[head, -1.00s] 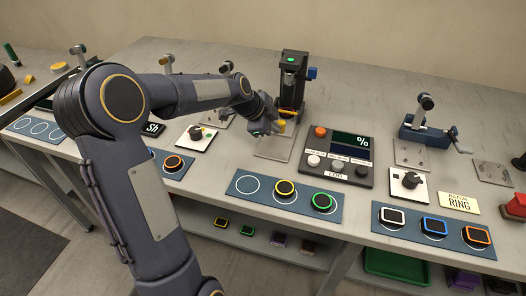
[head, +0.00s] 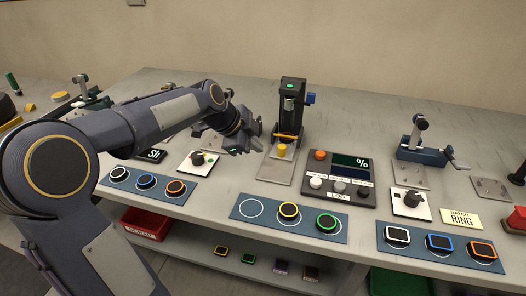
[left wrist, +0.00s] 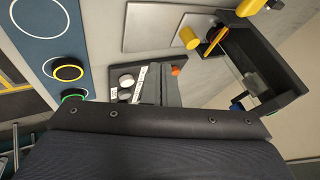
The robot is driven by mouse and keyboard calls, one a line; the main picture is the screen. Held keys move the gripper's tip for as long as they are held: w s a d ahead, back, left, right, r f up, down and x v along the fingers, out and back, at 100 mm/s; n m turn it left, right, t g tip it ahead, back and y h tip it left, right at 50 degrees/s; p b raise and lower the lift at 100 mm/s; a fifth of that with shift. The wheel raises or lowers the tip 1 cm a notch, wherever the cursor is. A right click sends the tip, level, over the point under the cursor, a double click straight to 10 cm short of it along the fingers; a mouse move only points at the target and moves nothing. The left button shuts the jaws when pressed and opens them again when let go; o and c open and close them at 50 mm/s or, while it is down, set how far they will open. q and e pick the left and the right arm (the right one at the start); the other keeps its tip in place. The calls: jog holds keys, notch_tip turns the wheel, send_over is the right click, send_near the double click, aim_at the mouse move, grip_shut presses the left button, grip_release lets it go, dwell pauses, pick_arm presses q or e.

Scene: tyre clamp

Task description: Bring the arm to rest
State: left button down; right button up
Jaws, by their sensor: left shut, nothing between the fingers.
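My left arm comes in from the left in the head view. Its gripper (head: 246,143) is shut and empty, held over the bench just left of the black press-like fixture (head: 291,108) with a green light on top. A yellow cylinder (head: 282,151) stands at the front of that fixture, apart from the gripper. In the left wrist view the yellow cylinder (left wrist: 190,38) and the fixture (left wrist: 265,70) show at the upper right. My right gripper is in neither view.
A control panel (head: 338,179) with buttons and a % display sits right of the fixture. Blue mats (head: 258,222) with coloured rings line the front edge. A small vise (head: 424,151) stands at the right. A red bin (head: 146,224) is below the bench.

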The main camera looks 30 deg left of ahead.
pick_arm(q)
jog(key=shift+s+a+r, duration=0.1)
jog(key=shift+s+r, duration=0.2)
jog(key=s+d+f+n+p, duration=0.1)
jog(key=s+d+n, duration=0.2)
jog(key=s+n, duration=0.2)
jog(key=s+d+f+n+p, duration=0.1)
jog(key=s+d+n, duration=0.3)
jog(key=s, duration=0.8)
jog(key=s+d+n+g+p, duration=0.1)
jog(key=s+d+n, duration=0.3)
jog(key=s, duration=0.5)
jog(key=n+p, duration=0.1)
jog(key=n, duration=0.1)
jog(key=shift+s+d+f+n+h+p, duration=0.2)
jog(key=shift+f+n+h+p, duration=0.1)
jog(key=shift+f+n, duration=0.1)
